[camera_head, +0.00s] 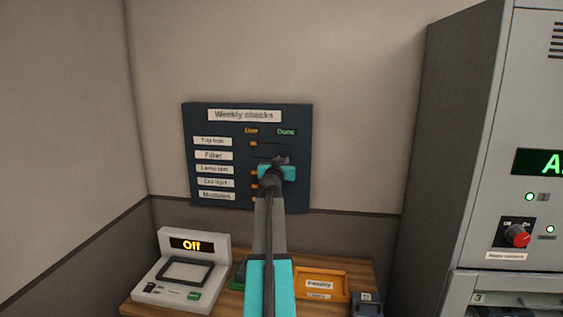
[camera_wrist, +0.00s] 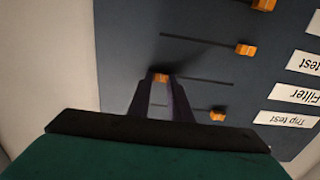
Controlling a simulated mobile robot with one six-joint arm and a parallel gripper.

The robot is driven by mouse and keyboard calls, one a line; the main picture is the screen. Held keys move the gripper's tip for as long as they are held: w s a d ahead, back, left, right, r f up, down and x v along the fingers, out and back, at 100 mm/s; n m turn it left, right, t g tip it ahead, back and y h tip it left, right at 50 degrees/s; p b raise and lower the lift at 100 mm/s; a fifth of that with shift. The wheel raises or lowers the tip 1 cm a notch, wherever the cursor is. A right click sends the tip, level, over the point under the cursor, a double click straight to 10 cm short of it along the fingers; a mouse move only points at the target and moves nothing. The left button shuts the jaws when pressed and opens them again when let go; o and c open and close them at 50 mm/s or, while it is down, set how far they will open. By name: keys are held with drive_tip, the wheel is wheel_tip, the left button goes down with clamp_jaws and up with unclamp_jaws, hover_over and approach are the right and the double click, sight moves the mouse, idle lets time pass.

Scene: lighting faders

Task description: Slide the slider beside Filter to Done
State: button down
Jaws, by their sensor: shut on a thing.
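The dark board titled Weekly checks (camera_head: 247,112) hangs on the wall, with Due and Done (camera_head: 286,132) column headings. The Filter label (camera_head: 213,155) is the second row; it reads upside down in the wrist view (camera_wrist: 297,93). My gripper (camera_head: 277,161) is at the board and covers the Filter slider in the head view. In the wrist view my gripper (camera_wrist: 161,82) is shut on the orange Filter slider (camera_wrist: 160,77). This slider is at or near the Done end of its slot, far from its label. The slot shows bare toward the label.
The Trip test slider (camera_wrist: 217,115) and Lamp test slider (camera_wrist: 245,49) sit at the label-side ends of neighbouring slots. Below the board is a wooden table with a device reading Off (camera_head: 190,245) and an orange tray (camera_head: 345,285). A grey machine (camera_head: 455,150) stands at right.

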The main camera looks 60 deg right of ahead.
drive_tip(key=shift+s+d, duration=0.1)
drive_tip(key=shift+s, duration=0.2)
drive_tip(key=c, duration=2)
unclamp_jaws()
drive_tip(key=o, duration=0.4)
drive_tip(key=shift+s, duration=0.1)
drive_tip(key=shift+b+v, duration=2.35)
drive_tip(key=shift+v, duration=4.55)
